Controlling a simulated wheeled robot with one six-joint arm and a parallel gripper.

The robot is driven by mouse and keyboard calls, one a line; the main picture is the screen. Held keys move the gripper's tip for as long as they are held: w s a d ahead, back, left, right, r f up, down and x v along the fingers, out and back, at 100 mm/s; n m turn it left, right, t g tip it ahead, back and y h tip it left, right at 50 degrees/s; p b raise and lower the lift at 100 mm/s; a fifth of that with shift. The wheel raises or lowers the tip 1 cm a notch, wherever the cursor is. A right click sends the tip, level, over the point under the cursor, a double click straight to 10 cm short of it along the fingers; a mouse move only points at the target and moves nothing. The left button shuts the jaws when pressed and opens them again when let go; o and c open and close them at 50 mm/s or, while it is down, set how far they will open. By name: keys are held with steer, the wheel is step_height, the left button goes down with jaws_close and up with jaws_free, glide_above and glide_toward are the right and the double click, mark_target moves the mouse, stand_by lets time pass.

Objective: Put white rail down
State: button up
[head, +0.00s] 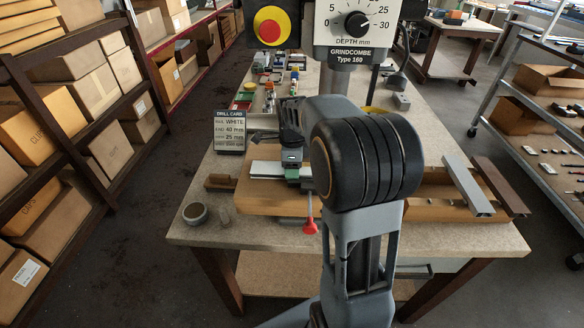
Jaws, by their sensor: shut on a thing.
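The white rail (266,168) lies level over the wooden block at the table's front left. My gripper (296,174) is at the right part of the visible length and is shut on it. My arm hides the rail's right part, and the fingertips are small and partly hidden. I cannot tell whether the rail touches the block beneath.
A grey rail (468,186) and a brown rail (499,187) lie at the table's right. A drill card (230,132) reading WHITE stands at left. A red-tipped handle (310,226) hangs at the front edge. A round bowl (195,213) sits front left. The drill's dial panel (358,24) stands behind.

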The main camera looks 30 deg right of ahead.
steer(key=shift+f, duration=0.1)
steer(key=o, duration=0.7)
steer(key=shift+f, duration=0.1)
steer(key=shift+r, duration=3.95)
